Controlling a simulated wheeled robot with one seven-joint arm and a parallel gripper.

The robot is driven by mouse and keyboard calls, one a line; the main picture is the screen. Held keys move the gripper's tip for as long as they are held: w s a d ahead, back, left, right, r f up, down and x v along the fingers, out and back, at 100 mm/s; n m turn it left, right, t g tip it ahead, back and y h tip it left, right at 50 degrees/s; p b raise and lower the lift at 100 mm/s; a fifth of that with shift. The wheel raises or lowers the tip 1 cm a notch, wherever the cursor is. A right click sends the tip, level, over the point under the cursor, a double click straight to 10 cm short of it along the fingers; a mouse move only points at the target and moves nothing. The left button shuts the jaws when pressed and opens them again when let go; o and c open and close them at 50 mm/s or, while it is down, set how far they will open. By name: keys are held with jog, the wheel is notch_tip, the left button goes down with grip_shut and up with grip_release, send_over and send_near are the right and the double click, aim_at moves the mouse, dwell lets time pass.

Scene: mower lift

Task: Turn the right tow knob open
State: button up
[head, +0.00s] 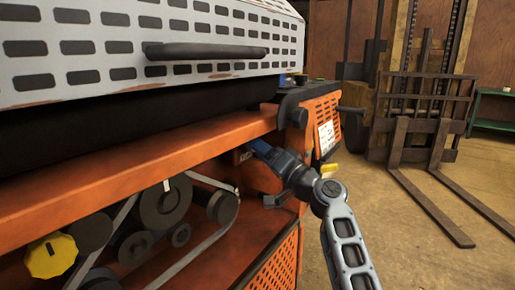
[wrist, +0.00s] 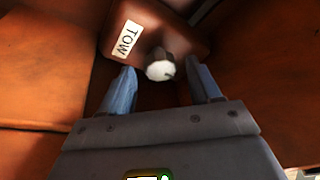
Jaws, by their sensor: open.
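The tow knob (wrist: 160,68) shows in the wrist view as a round pale-faced knob on a dark reddish-brown mount, beside a white label (wrist: 126,40) reading TOW. My gripper (wrist: 163,92) is open, with one blue finger on each side of the knob's near end. I cannot tell whether either finger touches it. In the head view my gripper (head: 255,150) reaches under the orange ledge into the machine's side, and the knob is hidden there.
The orange mower (head: 150,150) has a ledge above my gripper and belts with pulleys (head: 160,205) to its left. A yellow knob (head: 50,256) is at the lower left. A forklift (head: 420,110) stands behind at right. Open floor (head: 400,250) lies right of the mower.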

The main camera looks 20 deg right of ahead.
jog(key=shift+w+a+r, duration=0.15)
jog(key=shift+w+a, duration=0.1)
jog(key=shift+w, duration=0.3)
jog(key=c, duration=1)
jog(key=shift+b, duration=0.35)
jog(key=shift+c, duration=0.2)
